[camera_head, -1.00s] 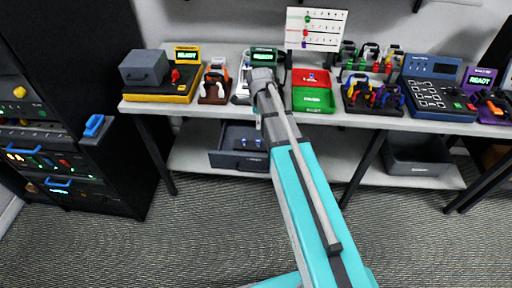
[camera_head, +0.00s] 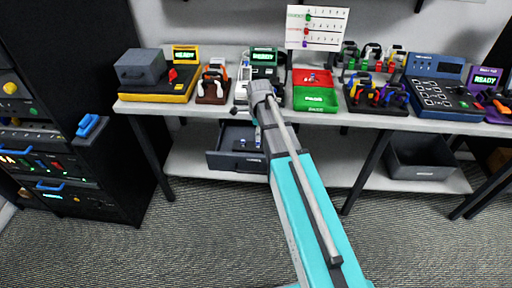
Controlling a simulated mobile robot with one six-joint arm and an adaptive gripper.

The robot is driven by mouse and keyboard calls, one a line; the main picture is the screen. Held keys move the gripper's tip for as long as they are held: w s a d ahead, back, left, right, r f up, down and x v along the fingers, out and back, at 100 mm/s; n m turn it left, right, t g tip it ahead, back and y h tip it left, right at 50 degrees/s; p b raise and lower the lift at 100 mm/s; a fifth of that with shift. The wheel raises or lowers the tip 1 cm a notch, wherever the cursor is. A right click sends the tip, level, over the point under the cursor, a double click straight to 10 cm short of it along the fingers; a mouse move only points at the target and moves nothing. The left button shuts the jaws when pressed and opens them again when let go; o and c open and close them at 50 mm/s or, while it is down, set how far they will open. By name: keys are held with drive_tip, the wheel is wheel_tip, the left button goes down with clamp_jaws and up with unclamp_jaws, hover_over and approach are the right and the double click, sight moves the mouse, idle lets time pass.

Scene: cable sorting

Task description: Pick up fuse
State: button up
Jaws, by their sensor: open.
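I cannot make out a fuse for certain. Small dark blue pieces (camera_head: 243,143) sit in the open grey drawer (camera_head: 222,160) under the table, too small to identify. My teal and grey arm reaches up to the table's front edge and covers the drawer's right side.
On the table (camera_head: 150,107) stand a yellow-based device (camera_head: 160,96), red (camera_head: 312,78) and green (camera_head: 315,98) trays, cable racks (camera_head: 375,95) and a blue keypad unit (camera_head: 437,93). A grey bin (camera_head: 420,172) sits on the lower shelf. A black cabinet (camera_head: 110,170) stands left.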

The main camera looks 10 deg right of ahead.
sight(258, 142)
drive_tip(key=shift+f, duration=0.15)
drive_tip(key=f+b, duration=0.2)
drive_tip(key=b, duration=0.1)
drive_tip(key=shift+s+a+f, duration=0.15)
drive_tip(key=shift+s+f, duration=0.05)
drive_tip(key=shift+f, duration=0.2)
drive_tip(key=shift+f+b, duration=1.05)
drive_tip(key=shift+b, duration=0.05)
clamp_jaws()
